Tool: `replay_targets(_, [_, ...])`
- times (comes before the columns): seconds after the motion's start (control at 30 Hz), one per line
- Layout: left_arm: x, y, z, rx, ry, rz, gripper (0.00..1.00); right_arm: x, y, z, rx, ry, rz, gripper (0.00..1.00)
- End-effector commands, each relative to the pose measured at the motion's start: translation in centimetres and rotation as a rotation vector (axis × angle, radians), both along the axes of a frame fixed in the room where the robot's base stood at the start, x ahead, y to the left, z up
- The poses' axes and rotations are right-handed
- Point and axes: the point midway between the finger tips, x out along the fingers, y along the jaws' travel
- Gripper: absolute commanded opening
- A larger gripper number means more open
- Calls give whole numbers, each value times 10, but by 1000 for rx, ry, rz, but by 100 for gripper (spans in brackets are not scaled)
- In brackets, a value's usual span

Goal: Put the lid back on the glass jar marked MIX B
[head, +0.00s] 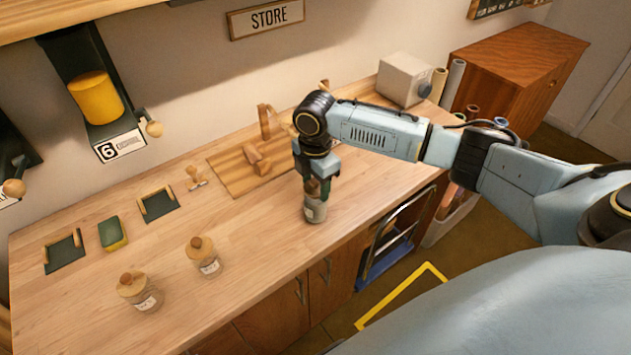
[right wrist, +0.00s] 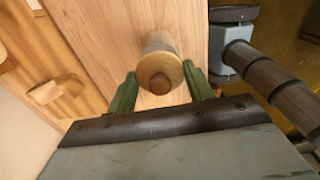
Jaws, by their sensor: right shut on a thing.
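A glass jar (head: 315,209) with a pale label stands near the front edge of the bench; the lettering is too small to read. My right gripper (head: 318,186) points down at the jar's top and is shut on a round wooden lid. In the right wrist view the lid (right wrist: 172,72) with its knob sits between the green fingertips (right wrist: 160,88), in line with the jar (right wrist: 158,41). I cannot tell whether the lid touches the rim. Two other jars, one at the front (head: 150,300) and one behind it (head: 209,267), have knobbed wooden lids on. My left gripper is not in view.
A wooden board (head: 228,174) with wooden pieces lies behind the gripper. A green sponge (head: 112,234) and dark trays (head: 63,253) are at the left. A grey box (head: 402,80) stands at the back right. The bench between the jars is clear.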

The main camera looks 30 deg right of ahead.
Motion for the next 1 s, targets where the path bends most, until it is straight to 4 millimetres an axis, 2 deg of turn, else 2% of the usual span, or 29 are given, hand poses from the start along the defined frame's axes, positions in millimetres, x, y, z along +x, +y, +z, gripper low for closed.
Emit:
replay_targets(0.47, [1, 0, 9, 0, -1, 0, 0, 0, -1, 1, 1, 0, 0, 30])
replay_targets(1.0, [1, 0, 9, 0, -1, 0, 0, 0, -1, 0, 0, 0, 0, 30])
